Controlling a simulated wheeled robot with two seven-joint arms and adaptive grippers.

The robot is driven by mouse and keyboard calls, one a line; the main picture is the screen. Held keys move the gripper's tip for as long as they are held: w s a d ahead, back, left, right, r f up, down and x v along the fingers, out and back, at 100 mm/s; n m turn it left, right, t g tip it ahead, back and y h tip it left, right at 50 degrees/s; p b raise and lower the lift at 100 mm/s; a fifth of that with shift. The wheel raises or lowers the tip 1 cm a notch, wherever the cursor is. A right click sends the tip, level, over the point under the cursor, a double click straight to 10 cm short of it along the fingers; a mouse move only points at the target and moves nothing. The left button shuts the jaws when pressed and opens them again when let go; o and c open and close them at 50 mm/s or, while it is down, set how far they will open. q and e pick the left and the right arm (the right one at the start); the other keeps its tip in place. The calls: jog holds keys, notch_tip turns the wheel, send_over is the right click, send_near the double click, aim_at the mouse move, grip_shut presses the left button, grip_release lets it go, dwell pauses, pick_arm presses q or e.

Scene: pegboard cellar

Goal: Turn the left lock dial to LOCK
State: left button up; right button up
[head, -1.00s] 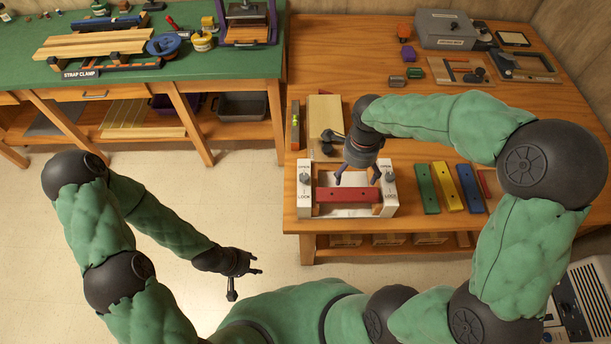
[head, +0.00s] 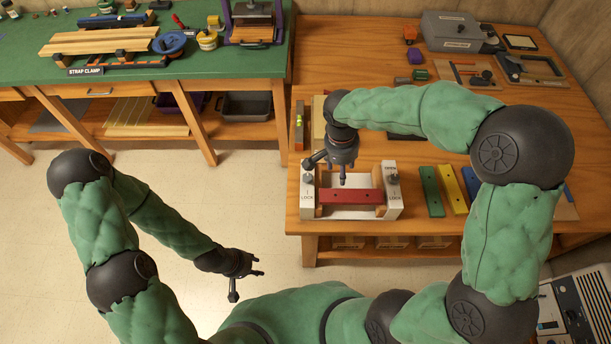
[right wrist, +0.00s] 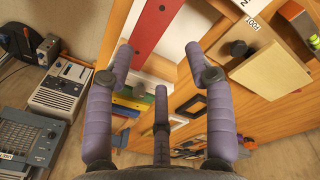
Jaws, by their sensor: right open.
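The white lock fixture (head: 391,208) sits at the front of the wooden bench and holds a red bar (head: 350,196). The left lock dial (head: 307,178) is a dark knob on its left panel, above the LOCK label; its pointer is too small to read. The right dial (head: 393,179) is on the other panel. My right gripper (head: 331,170) is open and empty above the fixture's left half, beside the left dial and apart from it. My left gripper (head: 248,276) is open and empty over the floor.
Green (head: 431,191), yellow and blue bars lie right of the fixture. A light wood block (right wrist: 268,65) and a level (head: 299,125) are behind its left side. A grey box (head: 459,32) stands at the back. A green-topped bench (head: 110,30) is at left.

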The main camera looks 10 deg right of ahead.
jog(key=w+a+n+h+b, duration=0.15)
jog(key=a+n, duration=0.35)
jog(key=n, duration=0.8)
jog(key=n+t+h+b, duration=0.1)
jog(key=n+h, duration=0.1)
jog(key=n, duration=1.4)
send_near(307, 177)
jog(key=shift+n+t, duration=0.3)
jog(key=b+x, duration=0.4)
jog(key=x, duration=0.4)
jog(key=shift+s+d+f, duration=0.15)
jog(key=shift+f, duration=0.15)
grip_shut()
